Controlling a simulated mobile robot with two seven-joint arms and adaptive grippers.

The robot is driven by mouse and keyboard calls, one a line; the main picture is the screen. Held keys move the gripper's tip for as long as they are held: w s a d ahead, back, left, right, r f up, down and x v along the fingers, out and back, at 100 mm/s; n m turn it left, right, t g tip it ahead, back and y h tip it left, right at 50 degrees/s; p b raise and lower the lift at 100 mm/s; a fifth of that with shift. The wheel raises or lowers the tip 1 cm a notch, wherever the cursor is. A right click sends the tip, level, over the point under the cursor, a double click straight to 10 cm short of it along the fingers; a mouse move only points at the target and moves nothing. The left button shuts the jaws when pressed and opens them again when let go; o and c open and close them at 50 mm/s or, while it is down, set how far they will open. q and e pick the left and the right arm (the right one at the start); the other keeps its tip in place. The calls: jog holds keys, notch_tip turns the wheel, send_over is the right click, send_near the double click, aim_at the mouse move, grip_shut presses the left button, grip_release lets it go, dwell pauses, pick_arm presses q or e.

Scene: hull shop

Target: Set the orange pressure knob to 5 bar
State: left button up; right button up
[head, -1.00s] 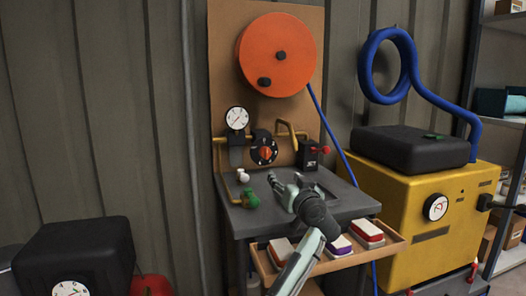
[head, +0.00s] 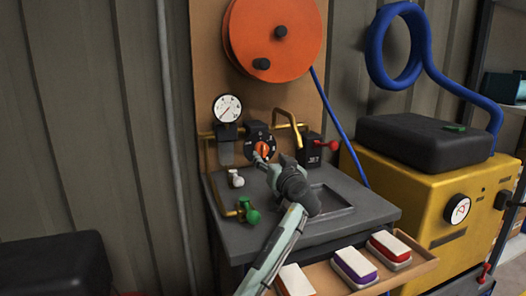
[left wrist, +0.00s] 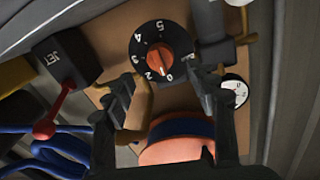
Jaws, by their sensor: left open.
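The orange pressure knob (head: 262,148) sits on a round black dial (head: 252,136) on the back panel. In the left wrist view the knob (left wrist: 157,60) shows full on, with white numerals around it. My left gripper (head: 264,163) is just in front of and below the knob. In the left wrist view its open fingers (left wrist: 162,84) stand apart, either side of the dial's lower part, with nothing between them. I cannot see contact with the knob. My right gripper is out of view.
A white gauge (head: 228,107) is up left of the dial. A yellow bent pipe (head: 288,117) and a red-handled JET valve box (head: 312,149) are close at right. White (head: 236,178) and green (head: 249,211) valves stand on the bench. An orange reel (head: 274,36) hangs above.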

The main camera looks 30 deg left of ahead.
aim_at(264, 152)
pick_arm(q)
jog(key=x, duration=0.5)
jog(key=shift+a+p, duration=0.1)
jog(key=shift+p, duration=0.2)
jog(key=shift+w+a, duration=0.3)
jog(key=shift+w, duration=0.05)
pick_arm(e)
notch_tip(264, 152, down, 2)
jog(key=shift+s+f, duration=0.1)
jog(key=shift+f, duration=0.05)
pick_arm(q)
jog(key=shift+c, duration=0.5)
jog(key=c, duration=1.1)
jog(key=shift+o, duration=0.2)
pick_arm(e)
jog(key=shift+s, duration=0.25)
